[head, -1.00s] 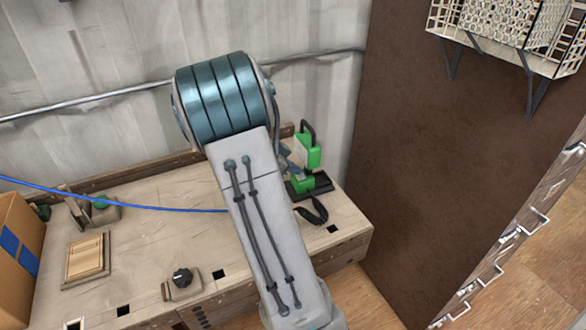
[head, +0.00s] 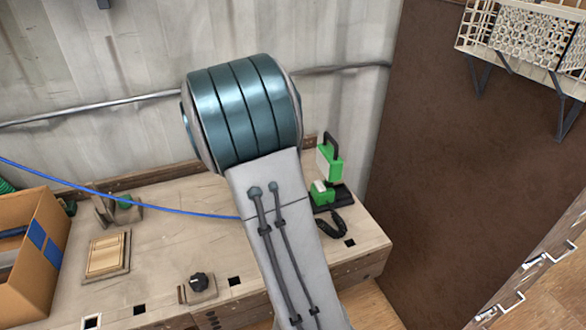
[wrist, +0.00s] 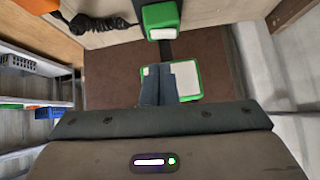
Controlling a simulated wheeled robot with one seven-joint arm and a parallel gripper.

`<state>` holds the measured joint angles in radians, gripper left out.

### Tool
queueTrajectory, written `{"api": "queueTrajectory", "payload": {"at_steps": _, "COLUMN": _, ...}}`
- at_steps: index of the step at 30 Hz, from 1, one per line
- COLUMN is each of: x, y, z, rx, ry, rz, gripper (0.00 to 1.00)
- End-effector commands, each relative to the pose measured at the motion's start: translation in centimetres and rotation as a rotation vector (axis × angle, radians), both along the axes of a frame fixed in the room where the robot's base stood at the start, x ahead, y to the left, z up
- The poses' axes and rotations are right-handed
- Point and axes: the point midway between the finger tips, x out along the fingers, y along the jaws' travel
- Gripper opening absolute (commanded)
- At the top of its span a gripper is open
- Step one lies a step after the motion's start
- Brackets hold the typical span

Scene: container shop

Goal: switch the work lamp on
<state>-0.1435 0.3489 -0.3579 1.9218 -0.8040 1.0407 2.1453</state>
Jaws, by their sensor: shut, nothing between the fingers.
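The green work lamp (head: 335,168) stands on the workbench near its right end, with a black handle on top and a lower green block on a dark base. In the wrist view a green-framed panel with a white face (wrist: 186,78) lies just beyond my fingers, and a green block with a pale face (wrist: 161,20) is above it. My gripper (wrist: 158,69) is shut and empty, its fingertips overlapping the panel's left part. I cannot tell whether they touch. In the head view my arm hides the gripper. Whether the lamp is lit is unclear.
A black coiled cord (head: 338,224) lies in front of the lamp. A blue cable (head: 170,208) crosses above the bench. A cardboard box (head: 38,262), a wooden-framed plate (head: 106,257) and a black knob (head: 199,282) are to the left. A brown panel (head: 440,150) stands right of the bench.

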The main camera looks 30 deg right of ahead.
Motion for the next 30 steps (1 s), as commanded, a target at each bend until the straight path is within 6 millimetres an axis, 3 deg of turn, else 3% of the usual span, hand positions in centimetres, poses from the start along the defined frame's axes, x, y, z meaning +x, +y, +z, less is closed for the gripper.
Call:
{"api": "queueTrajectory", "payload": {"at_steps": 5, "x": -1.0, "y": 1.0, "z": 0.2, "rx": 0.063, "ry": 0.043, "rz": 0.062, "gripper": 0.00}}
{"api": "queueTrajectory", "payload": {"at_steps": 11, "x": -4.4, "y": 5.0, "z": 0.8, "rx": 0.260, "ry": 0.176, "rz": 0.318, "gripper": 0.00}}
{"api": "queueTrajectory", "payload": {"at_steps": 21, "x": -11.4, "y": 13.4, "z": 2.1, "rx": 0.513, "ry": 0.355, "rz": 0.978, "gripper": 0.00}}
{"api": "queueTrajectory", "payload": {"at_steps": 30, "x": -16.9, "y": 19.4, "z": 2.6, "rx": 0.519, "ry": 0.436, "rz": 1.551, "gripper": 0.00}}
